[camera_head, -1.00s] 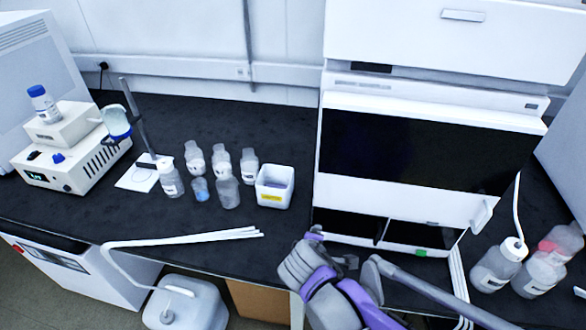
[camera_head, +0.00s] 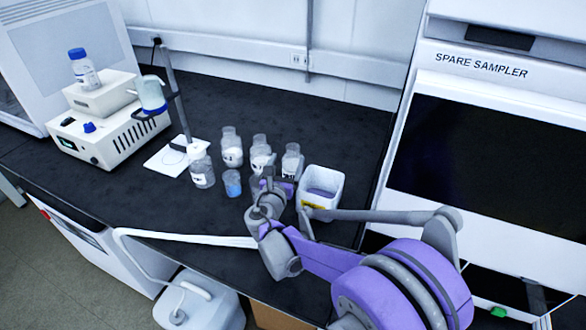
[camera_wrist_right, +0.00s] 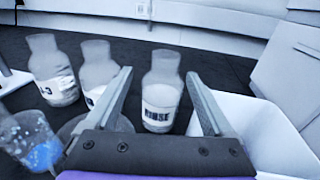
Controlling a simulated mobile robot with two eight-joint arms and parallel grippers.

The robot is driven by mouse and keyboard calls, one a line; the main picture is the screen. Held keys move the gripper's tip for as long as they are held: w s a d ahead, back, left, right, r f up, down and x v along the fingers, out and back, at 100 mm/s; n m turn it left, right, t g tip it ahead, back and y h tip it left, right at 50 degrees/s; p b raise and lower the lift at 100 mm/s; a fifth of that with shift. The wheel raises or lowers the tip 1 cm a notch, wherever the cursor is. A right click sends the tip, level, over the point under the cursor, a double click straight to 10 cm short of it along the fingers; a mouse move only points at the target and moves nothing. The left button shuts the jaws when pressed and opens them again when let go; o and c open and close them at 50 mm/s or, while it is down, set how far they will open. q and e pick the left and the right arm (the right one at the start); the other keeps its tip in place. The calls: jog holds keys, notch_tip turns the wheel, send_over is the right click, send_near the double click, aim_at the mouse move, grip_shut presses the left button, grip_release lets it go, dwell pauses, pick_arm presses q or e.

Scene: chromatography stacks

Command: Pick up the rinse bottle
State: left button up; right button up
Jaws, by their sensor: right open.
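The rinse bottle (camera_wrist_right: 161,104) is a clear bottle with a white label reading RINSE. It stands upright on the black bench. In the head view it is the rightmost bottle of the back row (camera_head: 292,162), beside the white bin. My right gripper (camera_head: 276,180) is over the front of the bottle group. In the right wrist view its jaws (camera_wrist_right: 158,78) are open and empty. The rinse bottle shows between the two fingers, beyond them, and no contact is visible. My left gripper is in no frame.
Similar bottles (camera_wrist_right: 50,72) stand left of the rinse bottle, with a small blue-liquid container (camera_head: 232,184) in front. A white bin (camera_head: 322,184) stands close on the right. A stirrer stand (camera_head: 180,100) and white instrument (camera_head: 112,128) are further left. Bench behind the bottles is clear.

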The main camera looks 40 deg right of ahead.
aim_at(292, 155)
jog(key=shift+s+d+b+x, duration=0.1)
jog(key=shift+s+b+x, duration=0.1)
jog(key=shift+x, duration=1.15)
jog(key=shift+s+d+b+x, duration=0.1)
jog(key=shift+d+b+x, duration=0.05)
jog(key=shift+x, duration=1.2)
jog(key=shift+r, duration=0.15)
grip_shut()
